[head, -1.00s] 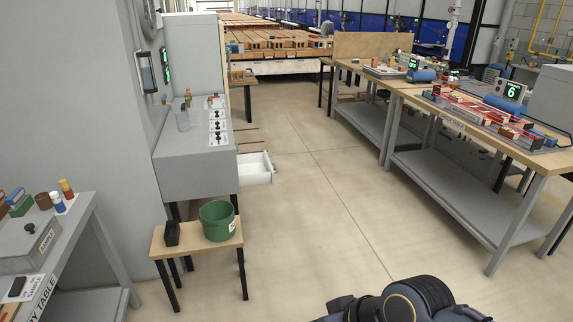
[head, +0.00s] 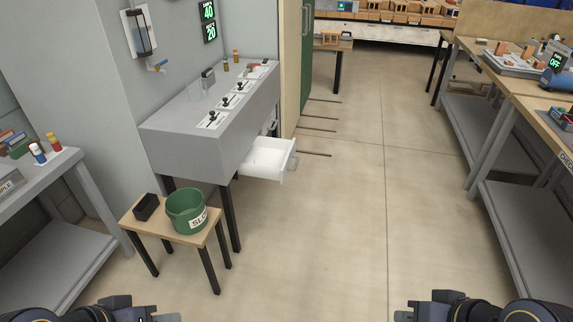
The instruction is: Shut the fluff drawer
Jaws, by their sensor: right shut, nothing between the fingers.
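A white drawer (head: 266,160) stands pulled out of the right side of the grey bench unit (head: 190,150), in the middle of the head view. It looks empty, and a small grey handle (head: 291,166) is on its front. I can read no label on it. My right gripper (head: 425,308) is at the bottom right edge, shut and empty, well apart from the drawer. My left gripper (head: 145,310) is at the bottom left, cut off by the frame edge, so its jaws do not show clearly. It is also apart from the drawer.
A low wooden stool (head: 173,232) with a green bucket (head: 187,211) and a black box (head: 146,207) stands before the unit. A grey table (head: 40,190) is at left and long benches (head: 520,120) at right. The floor between is clear.

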